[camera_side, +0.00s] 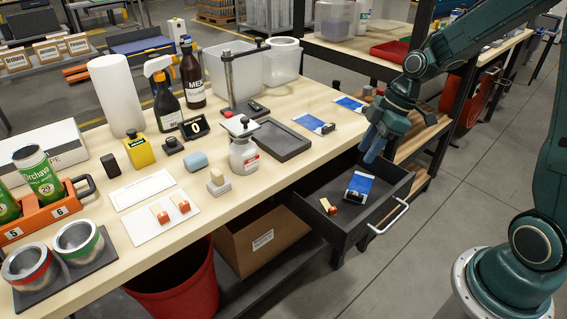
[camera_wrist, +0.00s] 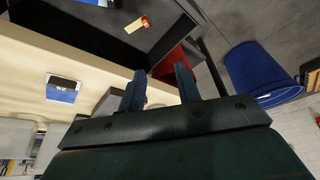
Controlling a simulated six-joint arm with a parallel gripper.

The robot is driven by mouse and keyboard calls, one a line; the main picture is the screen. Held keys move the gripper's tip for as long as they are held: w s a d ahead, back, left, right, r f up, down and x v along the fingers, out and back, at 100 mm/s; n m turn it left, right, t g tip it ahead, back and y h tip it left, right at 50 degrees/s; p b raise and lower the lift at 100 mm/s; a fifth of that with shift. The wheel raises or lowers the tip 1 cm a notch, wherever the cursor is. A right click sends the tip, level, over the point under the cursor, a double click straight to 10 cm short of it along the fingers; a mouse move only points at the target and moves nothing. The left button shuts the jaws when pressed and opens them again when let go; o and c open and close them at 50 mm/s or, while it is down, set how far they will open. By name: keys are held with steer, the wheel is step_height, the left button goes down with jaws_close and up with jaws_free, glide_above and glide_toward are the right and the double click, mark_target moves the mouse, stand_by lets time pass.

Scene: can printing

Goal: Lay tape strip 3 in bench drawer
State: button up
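The bench drawer (camera_side: 341,237) is pulled out under the bench. A blue-and-white strip (camera_side: 359,187) with a dark end lies flat inside it; its edge shows at the top of the wrist view (camera_wrist: 97,2). Two similar strips lie on the bench top, one nearer (camera_side: 309,122) and one farther back (camera_side: 348,103). One bench strip shows in the wrist view (camera_wrist: 62,92). I cannot read which is strip 3. My gripper (camera_side: 373,150) is above the drawer's back part, pointing down. In the wrist view its fingers (camera_wrist: 160,87) are apart with nothing between them.
A small red-and-wood piece (camera_side: 328,206) lies in the drawer's left part. A dark tray (camera_side: 275,140) and a white bottle (camera_side: 244,155) stand on the bench near its edge. A red bin (camera_side: 178,285) and a cardboard box (camera_side: 262,241) are below.

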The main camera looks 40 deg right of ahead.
steer(key=s+a+r+m+t+h, duration=0.1)
steer(key=s+a+r+m, duration=0.1)
steer(key=s+r+m, duration=0.3)
steer(key=s+a+r+m+t+h, duration=0.2)
steer(key=s+r+m, duration=0.3)
steer(key=s+r, duration=0.4)
steer(key=shift+s+a+r, duration=0.2)
steer(key=shift+s+a, duration=0.6)
steer(key=shift+s, duration=1.2)
steer(key=shift+w+m, duration=0.1)
steer(key=shift+m, duration=0.2)
